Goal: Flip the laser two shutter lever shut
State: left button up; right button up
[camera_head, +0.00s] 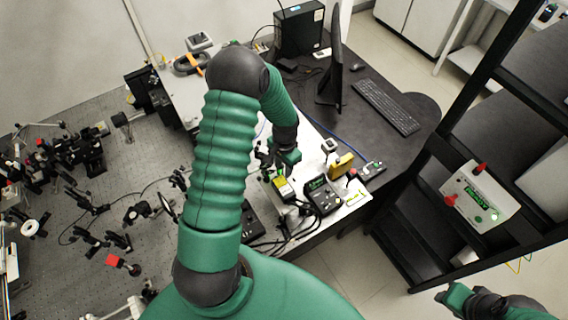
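My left arm rises through the middle of the view. Its gripper (286,157) points down over the white instrument board, just above a small device with a yellow label (281,186). The gripper is small and partly hidden by its own wrist, so I cannot tell if its fingers are open or touching anything. I cannot make out the laser two shutter lever; small parts near the gripper are too small to tell. My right gripper (455,299) is at the lower right edge, away from the board, and its finger state is unclear.
A dark control box (323,196) and a yellow block (341,166) stand on the board. A dark desk holds a keyboard (387,106) and a monitor (334,62). The optical table (100,165) carries several mounts. A white box with red knobs (480,197) sits on the right rack.

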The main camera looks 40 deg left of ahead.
pick_arm(q)
jog(key=shift+s+a+f, duration=0.1)
jog(key=shift+a+f, duration=0.1)
jog(key=shift+a, duration=0.25)
jog(key=shift+a+f, duration=0.1)
jog(key=shift+a, duration=0.05)
jog(key=c, duration=0.5)
jog(key=shift+c, duration=1.1)
jog(key=shift+d, duration=0.35)
grip_shut()
jog(key=shift+s+a+t, duration=0.1)
jog(key=shift+a+t, duration=0.1)
jog(key=shift+t, duration=0.1)
jog(key=shift+s+a+r+t+h, duration=0.1)
jog(key=shift+s+r+t+h, duration=0.15)
jog(key=shift+t, duration=0.55)
pick_arm(e)
jog(key=shift+s+a, duration=0.1)
jog(key=shift+a, duration=0.25)
